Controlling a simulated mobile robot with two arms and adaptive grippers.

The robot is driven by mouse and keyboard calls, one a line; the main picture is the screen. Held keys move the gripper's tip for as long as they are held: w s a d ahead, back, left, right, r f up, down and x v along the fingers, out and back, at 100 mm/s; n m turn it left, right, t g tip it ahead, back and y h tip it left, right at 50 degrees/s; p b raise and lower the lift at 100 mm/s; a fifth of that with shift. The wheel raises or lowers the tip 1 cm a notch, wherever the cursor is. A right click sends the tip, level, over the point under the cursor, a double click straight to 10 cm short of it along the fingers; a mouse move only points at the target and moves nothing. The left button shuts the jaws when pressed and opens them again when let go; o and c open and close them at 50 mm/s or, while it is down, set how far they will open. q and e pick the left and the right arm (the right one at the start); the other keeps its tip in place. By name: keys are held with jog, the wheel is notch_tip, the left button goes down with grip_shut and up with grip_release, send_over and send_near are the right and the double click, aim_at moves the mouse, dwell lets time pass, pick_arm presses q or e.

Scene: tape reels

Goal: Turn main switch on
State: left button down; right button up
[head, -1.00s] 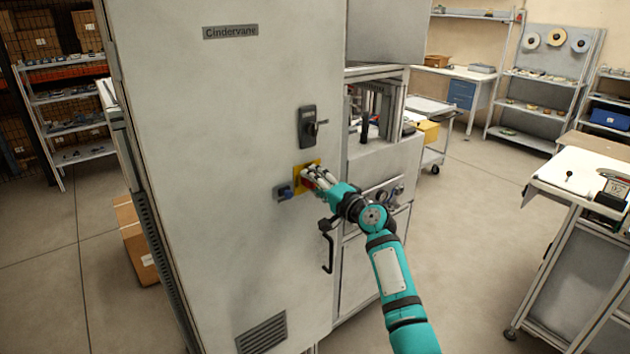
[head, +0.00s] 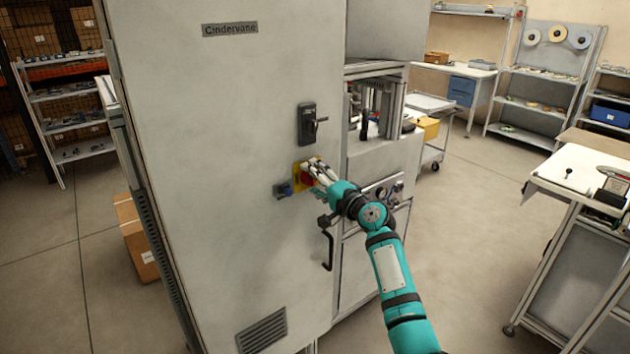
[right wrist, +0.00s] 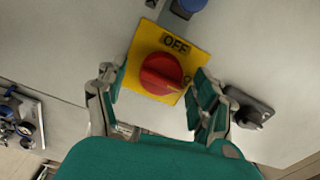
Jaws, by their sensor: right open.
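The main switch is a red rotary knob (right wrist: 160,74) on a yellow plate (right wrist: 146,51) marked "OFF". It is on the front of the large grey cabinet (head: 225,110). In the head view the red knob (head: 307,178) is partly hidden by my right gripper (head: 318,170). In the right wrist view my right gripper (right wrist: 155,105) is open, with one finger on each side of the lower part of the plate. The knob lies between and just beyond the fingers; I cannot tell whether they touch it. My left gripper is not in view.
A black handle (head: 312,123) sits above the switch, and a blue knob (head: 284,190) is beside it at left. A black hooked door handle (head: 328,245) is below. A machine bay with gauges (head: 382,193) is at right. Open floor lies further right.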

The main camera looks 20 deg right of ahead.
jog(key=shift+s, duration=0.1)
jog(key=v, duration=1.2)
jog(key=s+f+n+g+h+b, duration=0.1)
jog(key=s+f+g+h, duration=0.15)
jog(key=f, duration=1.55)
jog(key=s+f+n+g+h+b, duration=0.15)
jog(key=s+f+g, duration=0.25)
jog(key=f, duration=1.5)
jog(key=s+a+f+n+g+h+b, duration=0.15)
jog(key=s+f+n+g, duration=0.25)
jog(key=s+f, duration=1.4)
jog(key=s+f+n+g, duration=0.1)
jog(key=s+f+n, duration=0.1)
jog(key=s+f, duration=0.4)
jog(key=s+a+f+n+g+b, duration=0.1)
jog(key=s+f, duration=0.5)
jog(key=s, duration=1)
jog(key=s+a+f+n+g, duration=0.1)
jog(key=s+f+n+g, duration=0.2)
jog(key=s, duration=0.9)
notch_tip(320, 180, down, 3)
jog(key=shift+f+n+h+b, duration=0.1)
jog(key=shift+n+h+b, duration=0.3)
jog(key=shift+n, duration=0.55)
